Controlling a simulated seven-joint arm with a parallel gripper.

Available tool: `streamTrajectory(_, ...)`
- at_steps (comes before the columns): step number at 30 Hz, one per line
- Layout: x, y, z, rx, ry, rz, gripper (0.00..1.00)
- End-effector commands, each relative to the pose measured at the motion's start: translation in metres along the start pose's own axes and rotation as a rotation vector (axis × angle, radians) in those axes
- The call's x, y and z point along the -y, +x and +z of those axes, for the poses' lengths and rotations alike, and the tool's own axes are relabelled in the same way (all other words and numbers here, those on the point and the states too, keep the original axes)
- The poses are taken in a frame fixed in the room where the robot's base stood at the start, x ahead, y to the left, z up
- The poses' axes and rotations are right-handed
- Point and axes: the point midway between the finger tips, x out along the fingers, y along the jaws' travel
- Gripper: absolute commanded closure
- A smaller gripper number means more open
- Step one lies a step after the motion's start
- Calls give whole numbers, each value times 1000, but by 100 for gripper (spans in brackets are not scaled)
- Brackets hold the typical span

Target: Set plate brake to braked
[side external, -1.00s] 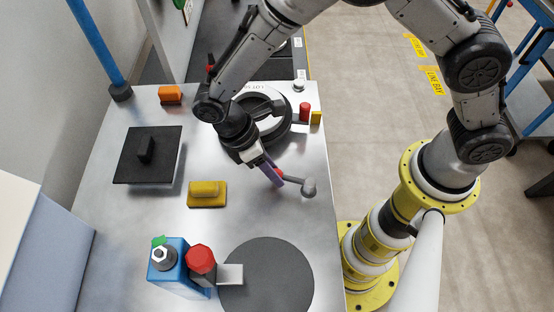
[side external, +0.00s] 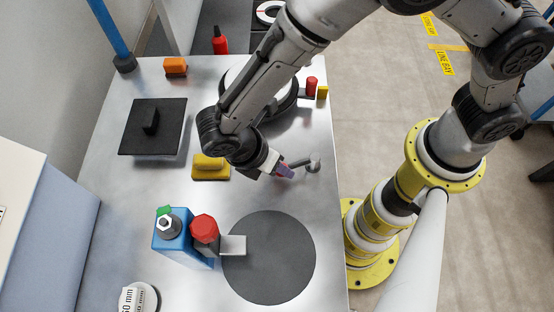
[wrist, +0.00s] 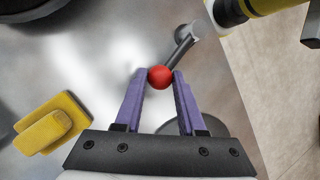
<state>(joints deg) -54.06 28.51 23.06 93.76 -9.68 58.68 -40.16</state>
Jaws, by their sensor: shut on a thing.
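The brake lever is a grey arm (side external: 300,162) on a round grey pivot (side external: 314,163) near the table's right edge. In the wrist view its red ball knob (wrist: 160,77) sits between the tips of my gripper (wrist: 158,80), whose purple fingers are shut on it. The grey arm (wrist: 180,46) runs up and right from the knob to the pivot (wrist: 191,29). In the side view my gripper (side external: 285,170) is left of the pivot, and its fingers mostly hide the knob. No braked or free marking is readable.
A yellow block (side external: 211,167) lies left of my gripper. A black pad with handle (side external: 151,127) lies farther left.

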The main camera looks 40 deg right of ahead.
Motion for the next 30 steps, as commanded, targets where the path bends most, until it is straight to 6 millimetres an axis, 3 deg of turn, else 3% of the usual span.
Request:
streamTrajectory(14, 1, -2, -2, 0, -15, 7, 100)
streamTrajectory(15, 1, -2, -2, 0, -15, 7, 57)
streamTrajectory(19, 1, -1, -2, 0, -14, 7, 34)
streamTrajectory(30, 1, -3, -1, 1, -13, 7, 31)
